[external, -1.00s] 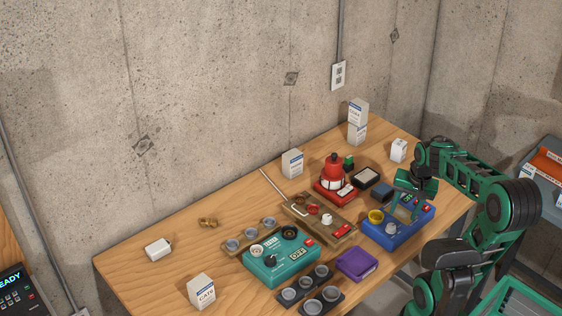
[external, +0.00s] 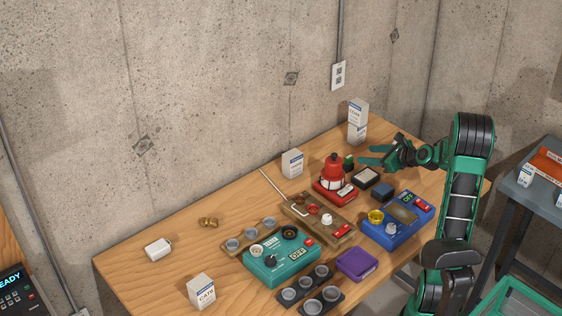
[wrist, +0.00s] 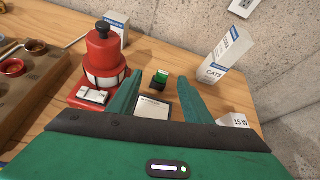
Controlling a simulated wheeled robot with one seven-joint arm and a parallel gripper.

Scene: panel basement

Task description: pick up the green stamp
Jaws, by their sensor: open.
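The green stamp (external: 348,162) stands upright on the wooden table, just right of the red lantern-shaped device. In the wrist view the stamp (wrist: 159,79) has a dark body with a bright green top and lies ahead, between my two fingers. My gripper (external: 366,155) is open, its green fingers pointing left toward the stamp. In the wrist view my gripper (wrist: 158,85) shows its fingers spread to either side with nothing between the tips that they touch. A small gap to the stamp seems to remain; the exact distance is hard to tell.
The red device (wrist: 103,65) stands close left of my left finger. A dark-framed pad (wrist: 153,107) lies under my gripper. White boxes (wrist: 226,66) stand at the back right, near the concrete wall. A blue device (external: 398,224) and a wooden tray (external: 318,219) sit nearer the front.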

